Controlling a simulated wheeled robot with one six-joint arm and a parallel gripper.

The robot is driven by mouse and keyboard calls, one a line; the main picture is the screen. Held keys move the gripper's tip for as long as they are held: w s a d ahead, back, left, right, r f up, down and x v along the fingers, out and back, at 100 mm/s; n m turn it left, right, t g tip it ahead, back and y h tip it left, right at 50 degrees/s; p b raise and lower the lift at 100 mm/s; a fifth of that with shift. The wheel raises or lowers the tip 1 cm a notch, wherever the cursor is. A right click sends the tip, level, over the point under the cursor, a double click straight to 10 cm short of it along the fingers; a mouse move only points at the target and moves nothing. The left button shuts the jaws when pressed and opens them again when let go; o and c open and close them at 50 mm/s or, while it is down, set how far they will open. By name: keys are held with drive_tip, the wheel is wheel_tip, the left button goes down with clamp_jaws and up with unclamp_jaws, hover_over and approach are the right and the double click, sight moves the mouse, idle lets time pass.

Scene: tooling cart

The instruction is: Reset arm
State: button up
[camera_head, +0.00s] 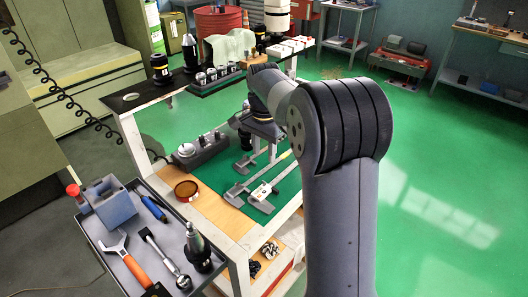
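My arm rises through the right half of the head view, bends at a large dark joint and reaches back to the left over the tooling cart (215,208). My gripper (263,131) is at its far end, small and dark, above the cart's lower work surface.
A raised shelf (150,97) carries tool holders and a rack of metal pieces (213,76). A grey side tray (128,262) at the lower left holds a wrench (127,262), a ratchet (163,258) and a blue-grey box (109,204). Green floor (440,150) on the right is open.

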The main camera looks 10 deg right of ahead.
sight(264, 183)
wheel_tip(264, 183, down, 11)
drive_tip(key=shift+r, duration=0.1)
idle(0.5)
idle(0.4)
